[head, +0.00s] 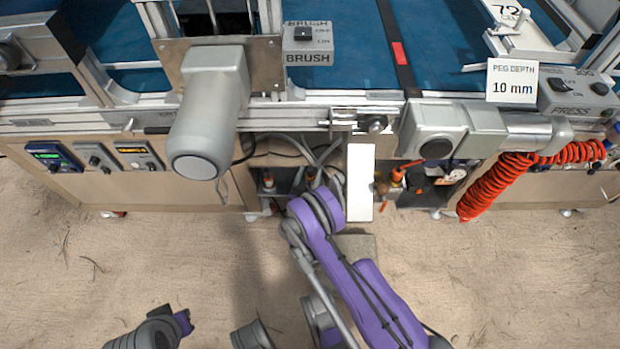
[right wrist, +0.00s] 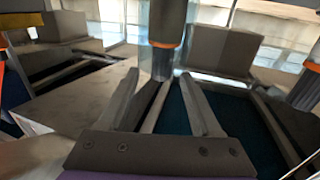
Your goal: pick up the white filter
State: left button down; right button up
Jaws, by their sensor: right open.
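I cannot make out the white filter for certain in either view. In the right wrist view my right gripper (right wrist: 160,80) is open, its two grey fingers spread with nothing held between them. My left gripper cannot be made out.
A white upright panel (head: 360,182) stands right of my right wrist. Another orange-ringed cylinder (right wrist: 308,88) and a grey block (right wrist: 222,50) are near the fingers. A red coiled hose (head: 490,190) hangs at the right. The floor in front of the machine is mostly clear.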

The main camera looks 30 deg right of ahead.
aim_at(311, 167)
jog(key=x, duration=0.1)
jog(key=b+x, duration=0.1)
jog(key=x, duration=0.2)
jog(key=shift+w+f+b, duration=0.15)
jog(key=shift+f+b, duration=0.15)
jog(key=shift+f, duration=0.05)
jog(key=shift+w+d, duration=0.4)
jog(key=shift+r, duration=0.1)
grip_shut()
